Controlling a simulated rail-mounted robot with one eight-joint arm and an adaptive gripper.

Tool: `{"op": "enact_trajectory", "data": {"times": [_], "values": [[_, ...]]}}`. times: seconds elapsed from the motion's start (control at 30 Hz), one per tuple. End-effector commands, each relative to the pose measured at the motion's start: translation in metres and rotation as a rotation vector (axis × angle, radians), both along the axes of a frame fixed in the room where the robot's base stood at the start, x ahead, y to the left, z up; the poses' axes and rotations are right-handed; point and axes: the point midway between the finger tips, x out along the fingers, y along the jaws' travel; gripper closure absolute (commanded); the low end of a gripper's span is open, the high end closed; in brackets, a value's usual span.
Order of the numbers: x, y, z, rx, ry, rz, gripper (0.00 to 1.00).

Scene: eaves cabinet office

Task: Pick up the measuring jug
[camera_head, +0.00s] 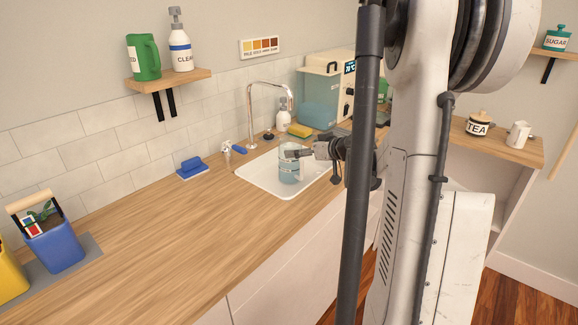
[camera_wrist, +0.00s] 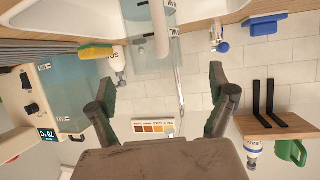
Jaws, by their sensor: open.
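The measuring jug (camera_head: 289,172) is a clear, bluish vessel at the white sink basin (camera_head: 262,188) in the head view. In the wrist view, which looks upside down, the jug (camera_wrist: 150,62) is at the top centre, with a pale upright part and "ML" lettering. My gripper (camera_head: 300,154) is beside the jug's upper part in the head view and partly covers it. In the wrist view my gripper's (camera_wrist: 162,92) two dark fingers are spread wide, with the jug beyond them and nothing held. I cannot tell whether the fingers touch it.
A chrome tap (camera_head: 250,112) arches behind the sink. A soap bottle (camera_head: 283,115), a yellow sponge (camera_head: 299,130) and a water bath (camera_head: 322,98) stand beyond it. The wooden counter (camera_head: 150,225) is clear in the middle.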

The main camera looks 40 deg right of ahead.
Motion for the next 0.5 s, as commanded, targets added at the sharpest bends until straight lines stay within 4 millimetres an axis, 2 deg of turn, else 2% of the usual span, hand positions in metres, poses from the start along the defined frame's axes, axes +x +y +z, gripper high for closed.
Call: {"op": "enact_trajectory", "data": {"times": [0.13,0.5], "values": [[0.02,0.0,-0.009,0.0,0.0,0.001,0.11],[0.039,-0.003,-0.018,0.0,0.001,0.0,0.11]]}}
